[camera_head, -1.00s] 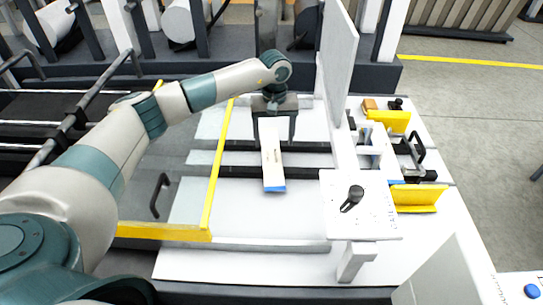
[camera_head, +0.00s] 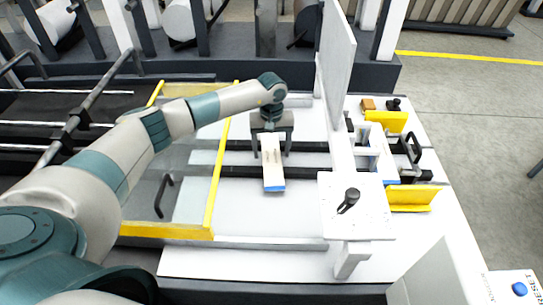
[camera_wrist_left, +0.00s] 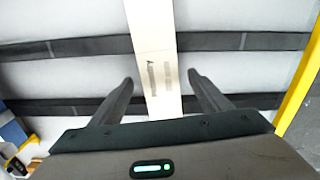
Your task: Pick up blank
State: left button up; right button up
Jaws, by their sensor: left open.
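The blank (camera_head: 273,163) is a narrow, cream-white flat piece with a blue end. It lies on the white machine bed across the dark belts, blue end toward me. My left gripper (camera_head: 272,146) is above its far part, pointing down. In the left wrist view the blank (camera_wrist_left: 157,70) runs between the two open fingers (camera_wrist_left: 160,85), with a gap on each side. The blank's lower part is hidden behind the gripper body there. My right gripper is not in view.
A yellow-edged guard (camera_head: 219,170) stands left of the blank. A white upright panel (camera_head: 337,65) and a white plate with a black knob (camera_head: 348,197) stand to the right. Yellow blocks (camera_head: 411,197) sit farther right. The bed in front of the blank is clear.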

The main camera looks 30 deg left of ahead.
aim_at(272, 156)
pick_arm(q)
jog(key=c, duration=1.1)
jog(key=shift+r+b, duration=0.45)
jog(key=shift+r, duration=0.3)
notch_tip(272, 156, up, 9)
jog(key=b, duration=0.3)
jog(key=shift+f, duration=0.2)
